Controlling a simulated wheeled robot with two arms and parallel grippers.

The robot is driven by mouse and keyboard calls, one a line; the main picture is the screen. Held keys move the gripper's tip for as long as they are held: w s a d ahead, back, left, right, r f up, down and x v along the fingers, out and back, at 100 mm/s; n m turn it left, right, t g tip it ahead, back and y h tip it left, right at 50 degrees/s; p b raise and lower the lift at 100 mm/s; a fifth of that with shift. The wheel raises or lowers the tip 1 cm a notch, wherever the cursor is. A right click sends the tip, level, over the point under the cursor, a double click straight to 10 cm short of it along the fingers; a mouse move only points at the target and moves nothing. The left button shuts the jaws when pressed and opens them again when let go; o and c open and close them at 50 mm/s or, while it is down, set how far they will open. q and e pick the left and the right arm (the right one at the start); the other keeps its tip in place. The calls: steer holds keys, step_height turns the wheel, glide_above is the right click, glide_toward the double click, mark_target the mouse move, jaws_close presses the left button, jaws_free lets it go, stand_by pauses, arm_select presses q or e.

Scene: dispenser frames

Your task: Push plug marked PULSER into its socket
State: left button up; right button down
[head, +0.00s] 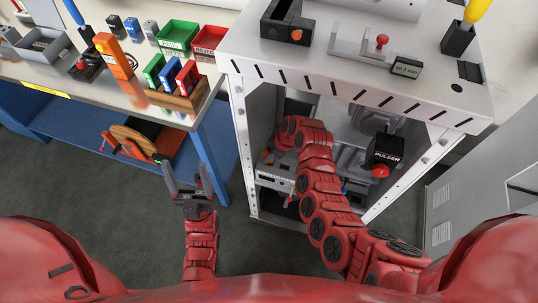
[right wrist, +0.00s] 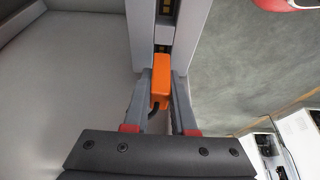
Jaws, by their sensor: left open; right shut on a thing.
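An orange plug (right wrist: 160,88) with a black cable is between the fingers of my right gripper (right wrist: 160,80) in the right wrist view. The fingers are shut on it. Its far end is at a grey upright with a dark slot (right wrist: 165,35); I cannot tell how deep it sits. No marking is readable on the plug. In the head view a black block labelled PULSER (head: 386,150) with a red knob shows inside the machine frame. My right arm reaches into that frame, and its gripper is hidden there. My left gripper (head: 187,180) is open and empty in front of the workbench.
The machine's white top (head: 340,75) and metal legs (head: 243,150) surround my right arm. A workbench (head: 130,90) at left carries green and red bins (head: 178,36) and a wooden rack (head: 182,98). A grey cabinet (head: 445,205) stands at right.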

steer(key=shift+f+b, duration=0.75)
steer(key=shift+f, duration=0.2)
steer(key=c, duration=0.7)
jaws_free()
steer(key=shift+o, duration=0.2)
steer(key=shift+d+r, duration=0.2)
steer(key=shift+r, duration=0.35)
steer(key=p+v, duration=0.1)
steer(key=v, duration=1)
